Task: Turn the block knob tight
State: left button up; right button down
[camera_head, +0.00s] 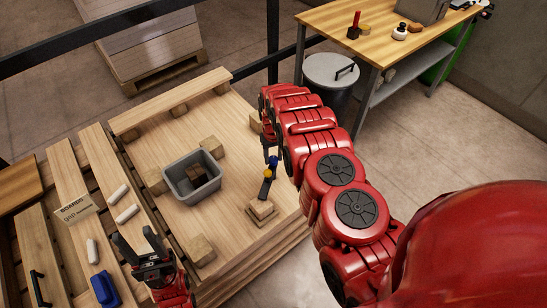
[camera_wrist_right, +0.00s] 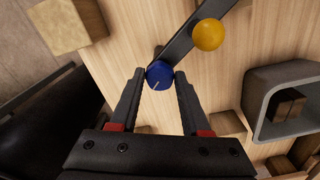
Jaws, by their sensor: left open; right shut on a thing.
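The blue knob (camera_wrist_right: 159,75) is round with a pale line on its face. It sits at one end of a dark bar (camera_wrist_right: 182,42), and a yellow ball (camera_wrist_right: 208,34) sits further along the bar. In the head view the blue knob (camera_head: 272,161), the yellow ball (camera_head: 267,174) and the bar (camera_head: 264,190) show just below my right gripper (camera_head: 270,150). My right gripper (camera_wrist_right: 158,84) is shut on the blue knob, with a fingertip at each side of it. My left gripper (camera_head: 146,254) is open and empty above the slatted pallet at the lower left.
A grey bin (camera_head: 177,188) with wooden blocks inside stands on the board stack (camera_head: 230,215). Several loose wooden blocks (camera_head: 200,249) lie around it. White rolls (camera_head: 117,193), a blue object (camera_head: 104,289) and a "BOARDS" label (camera_head: 74,208) lie on the slatted pallet. A workbench (camera_head: 350,28) stands behind.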

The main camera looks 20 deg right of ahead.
jog(key=m, duration=0.4)
jog(key=shift+m, duration=0.3)
jog(key=shift+m+b, duration=0.35)
jog(key=shift+m, duration=1.55)
jog(key=shift+c, duration=1.8)
grip_release()
